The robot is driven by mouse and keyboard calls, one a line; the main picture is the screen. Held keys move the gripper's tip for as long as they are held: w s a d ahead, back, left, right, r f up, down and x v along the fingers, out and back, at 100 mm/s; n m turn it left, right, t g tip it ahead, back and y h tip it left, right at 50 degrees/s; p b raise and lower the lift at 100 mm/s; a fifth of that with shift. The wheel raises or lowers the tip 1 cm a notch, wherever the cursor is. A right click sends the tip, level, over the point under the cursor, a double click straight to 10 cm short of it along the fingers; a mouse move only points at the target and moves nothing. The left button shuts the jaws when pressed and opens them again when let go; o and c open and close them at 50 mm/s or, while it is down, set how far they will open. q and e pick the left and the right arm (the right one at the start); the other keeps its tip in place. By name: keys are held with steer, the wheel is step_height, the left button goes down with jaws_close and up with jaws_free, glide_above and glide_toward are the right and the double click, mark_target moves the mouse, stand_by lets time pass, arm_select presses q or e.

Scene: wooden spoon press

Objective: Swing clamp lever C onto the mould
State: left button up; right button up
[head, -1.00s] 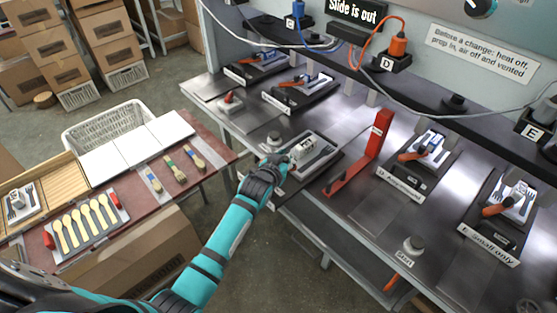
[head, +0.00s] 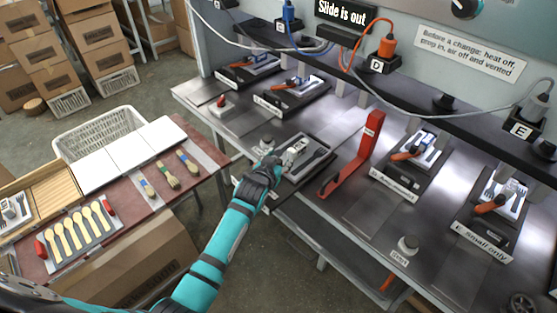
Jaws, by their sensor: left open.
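My left gripper (head: 282,160) is open at the left side of the pulled-out station in the middle of the bench. A grey mould (head: 311,158) with a spoon-shaped hollow lies on the dark plate there, just right of the fingers. The fingers and a pale part beside them overlap in the picture, so contact cannot be told. I cannot make out clamp lever C; the gripper may hide it. Neighbouring stations show orange levers, such as the one at station D (head: 410,151) and one at station E (head: 491,204). My right gripper is not in view.
A red upright prop (head: 361,150) stands close right of the mould. Grey knobs (head: 407,245) stick up from the bench. Cables hang from the black rail above.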

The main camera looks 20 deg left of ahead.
arm_select(q)
steer(key=v, duration=1.2)
